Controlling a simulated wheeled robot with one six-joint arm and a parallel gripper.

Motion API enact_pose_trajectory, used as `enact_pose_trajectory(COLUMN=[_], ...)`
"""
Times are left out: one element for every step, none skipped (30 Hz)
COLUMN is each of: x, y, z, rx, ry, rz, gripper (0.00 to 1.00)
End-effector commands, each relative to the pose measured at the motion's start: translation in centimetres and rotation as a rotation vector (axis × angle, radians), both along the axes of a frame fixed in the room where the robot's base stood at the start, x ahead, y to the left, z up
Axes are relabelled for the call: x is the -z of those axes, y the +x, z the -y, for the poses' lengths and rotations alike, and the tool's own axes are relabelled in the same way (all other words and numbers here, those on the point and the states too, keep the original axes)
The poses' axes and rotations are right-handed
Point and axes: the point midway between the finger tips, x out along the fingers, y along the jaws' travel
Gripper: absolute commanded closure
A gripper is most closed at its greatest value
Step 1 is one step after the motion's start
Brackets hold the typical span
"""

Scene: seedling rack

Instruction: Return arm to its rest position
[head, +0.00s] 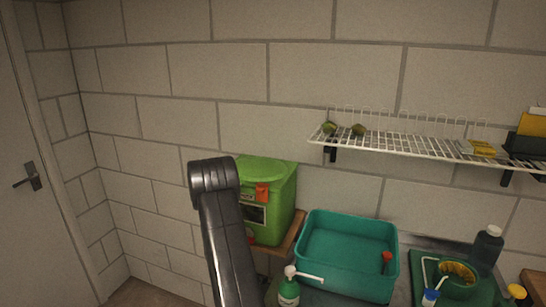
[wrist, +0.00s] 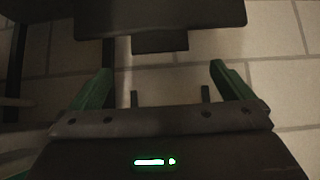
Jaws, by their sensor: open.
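My gripper (wrist: 157,88) shows in the wrist view, with its two green fingers spread wide apart and nothing between them. Beyond the fingers are a dark flat shape at the top and pale block wall. In the head view a dark link of my arm rises in front of the green bin, and my gripper is not visible there.
A green lidded bin (head: 283,208) stands behind my arm. A teal tub (head: 345,284) and a pump bottle (head: 289,291) are to its right. A white wire shelf (head: 400,146) hangs on the wall. A watering can (head: 425,290) is at lower right. A door (head: 35,230) is at left.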

Motion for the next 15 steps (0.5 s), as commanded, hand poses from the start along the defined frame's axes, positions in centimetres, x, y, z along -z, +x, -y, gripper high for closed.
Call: enact_pose_trajectory(x=[0.7, 1.0, 1.5, 1.8, 2.1, 2.6, 2.8, 3.1, 3.5, 3.7, 3.9, 4.2, 4.3, 4.5, 4.6], y=[0.5, 0.9, 1.3, 1.6, 1.9, 2.3, 2.6, 2.8, 3.2, 3.4, 3.6, 3.8, 4.0, 4.1, 4.2], z=[0.3, 0.5, 0.6, 0.7, 0.8, 0.9, 1.0, 1.1, 1.2, 1.3, 1.4, 1.5, 1.5, 1.6, 1.6], rx=[0.001, 0.002, 0.002, 0.002, 0.002, 0.002, 0.001, 0.002, 0.002, 0.002, 0.001, 0.001, 0.001, 0.001, 0.001], ry=[-0.001, 0.000, -0.001, 0.000, 0.000, 0.000, 0.001, 0.000, 0.000, 0.001, 0.001, 0.001, 0.001, 0.001, 0.000], rz=[-0.001, -0.001, -0.003, -0.001, -0.002, -0.002, -0.002, -0.003, -0.003, -0.002, -0.003, -0.003, -0.002, -0.002, -0.002], gripper=[0.00, 0.00, 0.00, 0.00, 0.00, 0.00, 0.00, 0.00, 0.00, 0.00, 0.00, 0.00, 0.00, 0.00, 0.00])
